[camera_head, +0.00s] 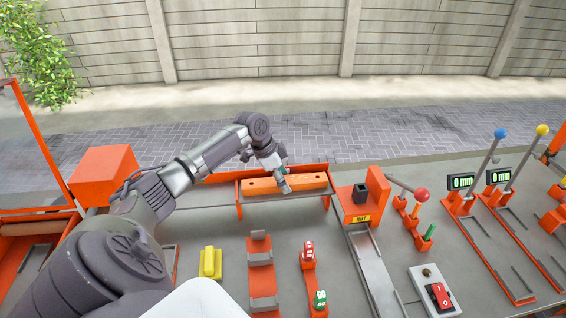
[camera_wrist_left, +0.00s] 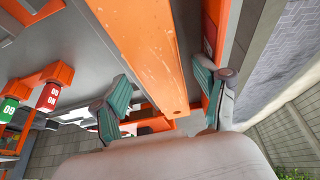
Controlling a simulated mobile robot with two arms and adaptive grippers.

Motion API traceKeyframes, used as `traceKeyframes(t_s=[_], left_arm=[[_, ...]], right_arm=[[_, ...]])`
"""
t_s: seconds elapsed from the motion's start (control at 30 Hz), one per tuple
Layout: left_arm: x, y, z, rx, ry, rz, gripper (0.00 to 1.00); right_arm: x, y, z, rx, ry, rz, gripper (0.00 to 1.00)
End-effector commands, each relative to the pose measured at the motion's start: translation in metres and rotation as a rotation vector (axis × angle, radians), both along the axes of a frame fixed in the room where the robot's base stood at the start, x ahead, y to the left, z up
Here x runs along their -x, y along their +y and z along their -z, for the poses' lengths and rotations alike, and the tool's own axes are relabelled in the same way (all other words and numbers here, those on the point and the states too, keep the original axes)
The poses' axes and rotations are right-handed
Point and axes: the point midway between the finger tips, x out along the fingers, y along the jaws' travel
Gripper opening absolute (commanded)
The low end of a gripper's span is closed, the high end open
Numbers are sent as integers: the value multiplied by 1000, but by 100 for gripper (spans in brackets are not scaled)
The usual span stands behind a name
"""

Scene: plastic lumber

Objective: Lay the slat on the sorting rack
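The slat (camera_head: 258,187), a long orange bar with pale specks, lies lengthwise on the sorting rack (camera_head: 311,168), a low rack with an orange back wall and end plates. My left gripper (camera_head: 284,184) is over the slat's middle, pointing down. In the left wrist view the slat (camera_wrist_left: 150,48) runs between the two teal-padded fingers of my left gripper (camera_wrist_left: 165,95). Those fingers are spread, with gaps visible beside the slat. Whether the slat's underside rests fully on the rack is hidden. My right gripper is in neither view.
An orange block marked HOT (camera_head: 378,190) stands right of the rack. A red-knobbed lever (camera_head: 421,194), a switch box (camera_head: 436,292), a yellow block (camera_head: 210,262) and a grey-and-orange holder (camera_head: 261,270) stand nearer. Two 0 mm gauges (camera_head: 461,182) are farther right.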

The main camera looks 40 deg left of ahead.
Motion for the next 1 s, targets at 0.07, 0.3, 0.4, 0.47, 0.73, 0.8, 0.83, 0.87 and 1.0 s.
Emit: traceKeyframes(t_s=[0.07,0.3,0.4,0.47,0.73,0.8,0.83,0.87,1.0], left_arm=[[0,1,-1,-2,-1,-2,76],[3,4,-11,-3,-1,-2,76],[9,9,-27,-5,-2,-1,76],[13,12,-40,-6,-3,-2,76],[29,24,-90,-5,-2,-1,76],[32,26,-98,-3,-1,-1,76],[33,26,-101,-1,-1,-1,76],[34,27,-104,-1,-1,-1,76],[36,29,-111,-1,-1,-1,76]], right_arm=[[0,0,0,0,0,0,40],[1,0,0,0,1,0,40],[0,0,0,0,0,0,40],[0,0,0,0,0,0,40],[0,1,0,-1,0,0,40],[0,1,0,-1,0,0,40],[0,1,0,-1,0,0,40],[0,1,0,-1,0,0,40],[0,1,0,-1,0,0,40]])
